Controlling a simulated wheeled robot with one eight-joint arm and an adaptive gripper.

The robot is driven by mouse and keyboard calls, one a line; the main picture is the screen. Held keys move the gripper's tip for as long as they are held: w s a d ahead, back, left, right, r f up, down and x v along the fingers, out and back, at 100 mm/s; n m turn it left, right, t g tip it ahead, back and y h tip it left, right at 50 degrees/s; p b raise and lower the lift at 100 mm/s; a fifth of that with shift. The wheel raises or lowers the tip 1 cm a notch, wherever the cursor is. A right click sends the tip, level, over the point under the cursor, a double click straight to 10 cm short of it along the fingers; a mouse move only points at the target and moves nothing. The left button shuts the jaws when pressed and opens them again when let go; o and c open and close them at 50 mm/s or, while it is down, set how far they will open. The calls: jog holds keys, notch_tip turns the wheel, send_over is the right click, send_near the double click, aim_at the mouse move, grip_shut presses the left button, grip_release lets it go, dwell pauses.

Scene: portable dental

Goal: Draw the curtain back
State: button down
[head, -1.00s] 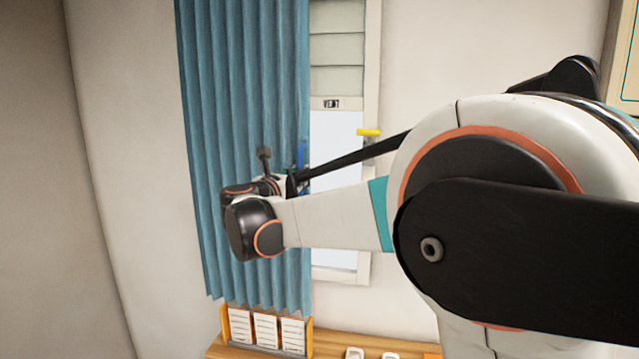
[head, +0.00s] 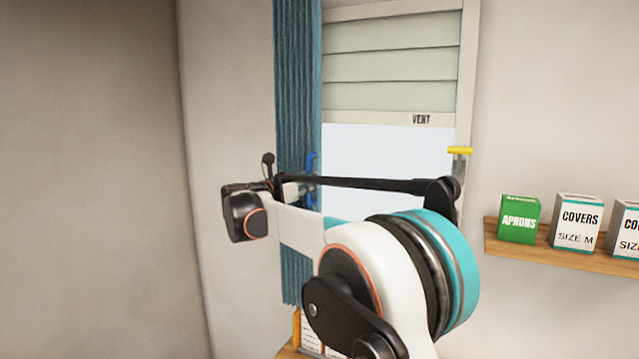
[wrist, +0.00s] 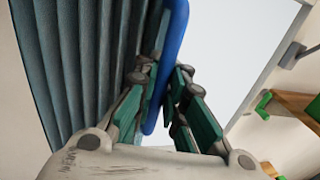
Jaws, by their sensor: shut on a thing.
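The teal curtain (head: 297,90) hangs in tight, narrow folds at the left side of the window (head: 385,155). The window pane to its right is bare. A blue bar-shaped handle (head: 311,170) stands upright at the curtain's right edge. In the wrist view the curtain (wrist: 85,60) fills the left side, and the blue handle (wrist: 172,50) runs between the green-padded fingers. My gripper (wrist: 163,82) is shut on the blue handle. In the head view my wrist and arm hide part of the curtain and most of the gripper.
A slatted vent (head: 390,65) tops the window, and a yellow-topped latch (head: 460,152) is on its right frame. A wall shelf (head: 560,255) at the right holds a green aprons box (head: 519,219) and covers boxes (head: 577,222). Bare wall lies left of the curtain.

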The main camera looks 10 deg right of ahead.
jog(key=shift+a+f, duration=0.15)
jog(key=shift+a, duration=0.1)
jog(key=c, duration=1.9)
grip_release()
jog(key=shift+o, duration=1.1)
jog(key=shift+s+a, duration=0.1)
jog(key=shift+a, duration=0.15)
jog(key=shift+d, duration=0.25)
jog(key=v, duration=1.2)
